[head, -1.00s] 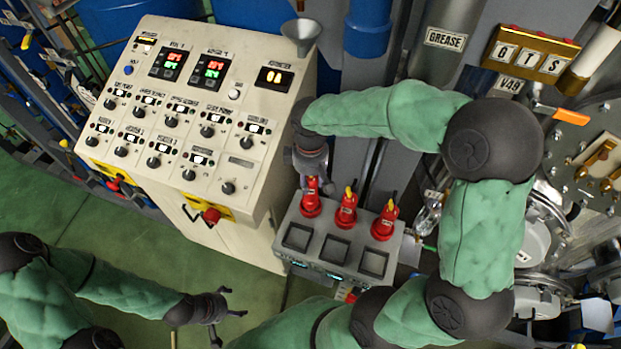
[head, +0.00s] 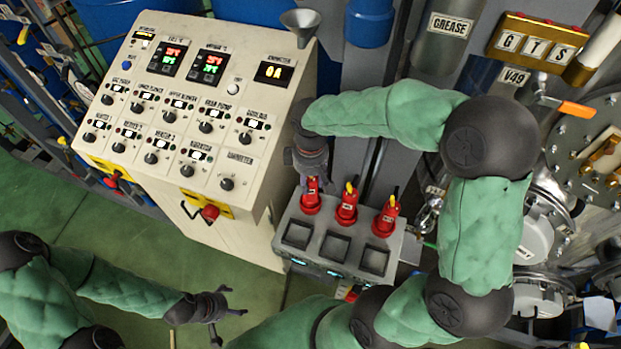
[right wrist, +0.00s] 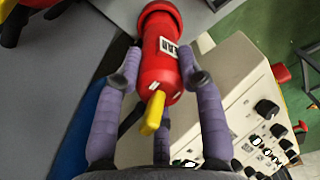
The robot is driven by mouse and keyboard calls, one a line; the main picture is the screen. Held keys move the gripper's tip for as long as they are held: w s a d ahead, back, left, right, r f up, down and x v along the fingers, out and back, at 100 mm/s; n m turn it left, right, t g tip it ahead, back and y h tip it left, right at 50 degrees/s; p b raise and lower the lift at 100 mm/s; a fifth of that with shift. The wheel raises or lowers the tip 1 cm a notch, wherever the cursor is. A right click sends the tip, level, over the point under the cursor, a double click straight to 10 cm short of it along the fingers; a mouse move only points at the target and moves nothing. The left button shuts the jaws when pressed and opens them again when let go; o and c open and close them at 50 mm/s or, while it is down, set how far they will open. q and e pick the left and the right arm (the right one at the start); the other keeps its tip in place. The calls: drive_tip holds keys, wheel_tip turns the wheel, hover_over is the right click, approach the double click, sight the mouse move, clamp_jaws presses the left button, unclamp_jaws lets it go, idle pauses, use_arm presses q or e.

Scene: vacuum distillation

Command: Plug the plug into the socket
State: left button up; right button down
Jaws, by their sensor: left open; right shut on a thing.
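Three red plugs stand in a row on a grey socket box in the head view: a left one (head: 311,199), a middle one (head: 347,208) and a right one (head: 386,220). The box (head: 330,262) has three dark square recesses along its front. My right gripper (head: 313,174) is at the top of the left plug. In the right wrist view its fingers close on both sides of a red plug (right wrist: 158,55) with a white label and a yellow tip. Whether this plug is seated or raised is unclear. My left gripper (head: 226,304) is open and empty, over the floor at lower left.
A cream control console (head: 190,125) with knobs and lit displays stands left of the box. A metal funnel (head: 301,20) sits on its upper right corner. Pipes and a round flanged vessel (head: 590,150) crowd the right. Green floor is clear between the console and my left arm.

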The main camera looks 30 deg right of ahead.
drive_tip(key=shift+f+b, duration=0.55)
drive_tip(key=shift+f, duration=0.2)
drive_tip(key=c, duration=0.7)
unclamp_jaws()
drive_tip(key=shift+r, duration=3.8)
